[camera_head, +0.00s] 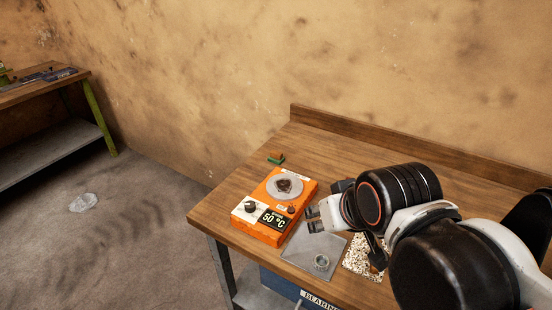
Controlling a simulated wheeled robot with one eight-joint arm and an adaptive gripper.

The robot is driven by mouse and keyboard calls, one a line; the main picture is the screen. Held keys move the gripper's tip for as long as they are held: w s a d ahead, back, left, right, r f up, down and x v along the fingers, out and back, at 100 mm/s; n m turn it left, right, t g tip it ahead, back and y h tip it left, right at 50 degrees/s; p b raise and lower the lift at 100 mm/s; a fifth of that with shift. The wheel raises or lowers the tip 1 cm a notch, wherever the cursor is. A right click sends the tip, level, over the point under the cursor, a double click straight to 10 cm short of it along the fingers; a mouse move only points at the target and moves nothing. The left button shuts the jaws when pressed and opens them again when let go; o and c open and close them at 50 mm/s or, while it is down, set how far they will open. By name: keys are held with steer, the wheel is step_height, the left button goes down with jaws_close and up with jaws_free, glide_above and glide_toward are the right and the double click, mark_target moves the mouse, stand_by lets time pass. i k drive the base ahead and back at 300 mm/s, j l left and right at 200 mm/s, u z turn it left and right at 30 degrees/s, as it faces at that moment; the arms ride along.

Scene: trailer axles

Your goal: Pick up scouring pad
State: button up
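The scouring pad (275,157) is a small block, orange-brown on top and green below. It lies flat on the wooden workbench (225,205), near the back left edge and behind the orange heater. My gripper (312,217) is over the bench to the right of the heater and in front of the pad, clearly apart from it. Its two fingertips point left and show a gap between them, with nothing seen in it.
The orange heater (268,223), showing 50 °C, stands between my gripper and the pad's side of the bench. A dark piece (284,185) sits on its plate. A grey plate (300,254) with a metal ring (321,262) and a speckled mat (357,262) lie in front.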

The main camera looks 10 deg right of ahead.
mark_target(275, 157)
steer(key=i+j+z, duration=0.35)
steer(key=j, duration=0.3)
steer(key=i+j+z, duration=0.2)
steer(key=j, duration=0.15)
steer(key=j+z, duration=0.2)
steer(key=j, duration=0.15)
